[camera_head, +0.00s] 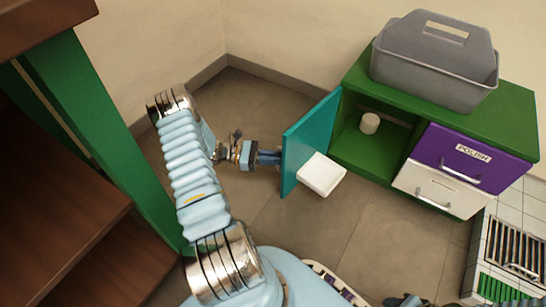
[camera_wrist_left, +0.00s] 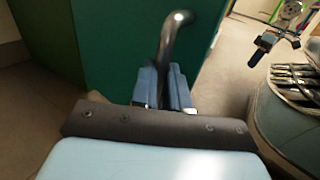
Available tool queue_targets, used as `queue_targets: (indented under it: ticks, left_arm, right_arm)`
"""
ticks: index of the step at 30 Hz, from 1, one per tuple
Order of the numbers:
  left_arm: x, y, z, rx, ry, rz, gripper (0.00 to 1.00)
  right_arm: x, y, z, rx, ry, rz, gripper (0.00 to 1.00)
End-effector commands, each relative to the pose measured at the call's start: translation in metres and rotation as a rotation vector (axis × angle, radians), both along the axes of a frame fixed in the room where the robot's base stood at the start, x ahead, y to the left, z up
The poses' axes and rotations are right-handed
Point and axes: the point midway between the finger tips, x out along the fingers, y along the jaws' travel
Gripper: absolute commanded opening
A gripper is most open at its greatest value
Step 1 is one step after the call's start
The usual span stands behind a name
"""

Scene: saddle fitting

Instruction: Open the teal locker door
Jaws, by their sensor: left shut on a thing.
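The teal locker door (camera_head: 308,138) stands swung open from the green cabinet (camera_head: 353,150), its outer face toward my left arm. My left gripper (camera_head: 270,158) is at that outer face. In the left wrist view the gripper (camera_wrist_left: 162,88) is shut on the dark curved door handle (camera_wrist_left: 174,35), with the teal door (camera_wrist_left: 110,45) just behind it. The locker's inside is exposed and holds a small pale cylinder (camera_head: 369,123). A white square bin or box (camera_head: 321,174) shows at the door's inner side.
A grey carrier (camera_head: 440,65) sits on the cabinet top. A purple drawer marked POLISH (camera_head: 470,160) and a white drawer (camera_head: 440,188) are right of the opening. A brown and green shelf unit (camera_head: 85,130) stands at left. Tiled floor (camera_head: 320,235) in front is mostly clear.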

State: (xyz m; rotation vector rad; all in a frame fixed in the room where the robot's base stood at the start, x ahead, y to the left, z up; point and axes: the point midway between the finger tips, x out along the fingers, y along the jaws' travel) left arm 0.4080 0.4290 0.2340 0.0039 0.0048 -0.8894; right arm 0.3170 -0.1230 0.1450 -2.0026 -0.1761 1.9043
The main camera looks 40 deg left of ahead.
Motion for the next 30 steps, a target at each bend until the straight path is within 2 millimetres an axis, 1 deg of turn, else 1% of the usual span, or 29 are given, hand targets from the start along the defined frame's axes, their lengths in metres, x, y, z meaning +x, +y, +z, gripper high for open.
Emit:
queue_targets:
  ticks: [1, 3, 4, 8, 15, 18, 20, 27, 30]
  left_arm:
    - [0.008, -0.001, 0.003, -0.002, -0.012, 0.005, 0.0]
    - [0.008, -0.001, 0.003, -0.002, -0.012, 0.005, 0.0]
    - [0.008, -0.001, 0.003, -0.001, -0.011, 0.005, 0.19]
    - [0.006, -0.001, 0.003, -0.003, -0.009, 0.005, 0.39]
    - [0.004, -0.001, 0.002, -0.004, -0.007, 0.005, 0.4]
    - [0.001, 0.003, 0.002, -0.004, -0.007, 0.006, 0.4]
    - [-0.003, 0.009, 0.002, -0.002, -0.006, 0.008, 0.4]
    - [-0.03, 0.042, 0.002, -0.002, -0.007, 0.006, 0.4]
    - [-0.037, 0.052, 0.002, -0.004, -0.007, 0.006, 0.4]
  right_arm:
    - [0.0, 0.0, 0.0, 0.0, 0.0, 0.0, 0.43]
    - [0.0, 0.0, 0.0, 0.0, 0.0, 0.0, 0.43]
    - [0.0, 0.0, 0.0, 0.0, 0.0, 0.0, 0.43]
    - [0.0, 0.0, 0.0, 0.0, 0.0, 0.0, 0.43]
    - [0.0, 0.0, 0.0, 0.0, 0.0, 0.0, 0.43]
    - [0.0, 0.0, 0.001, 0.0, 0.0, 0.0, 0.43]
    - [0.0, 0.0, 0.001, 0.0, 0.0, 0.0, 0.43]
    - [0.0, 0.0, 0.003, 0.0, 0.001, 0.0, 0.43]
    - [0.0, 0.0, 0.003, 0.0, 0.001, 0.0, 0.43]
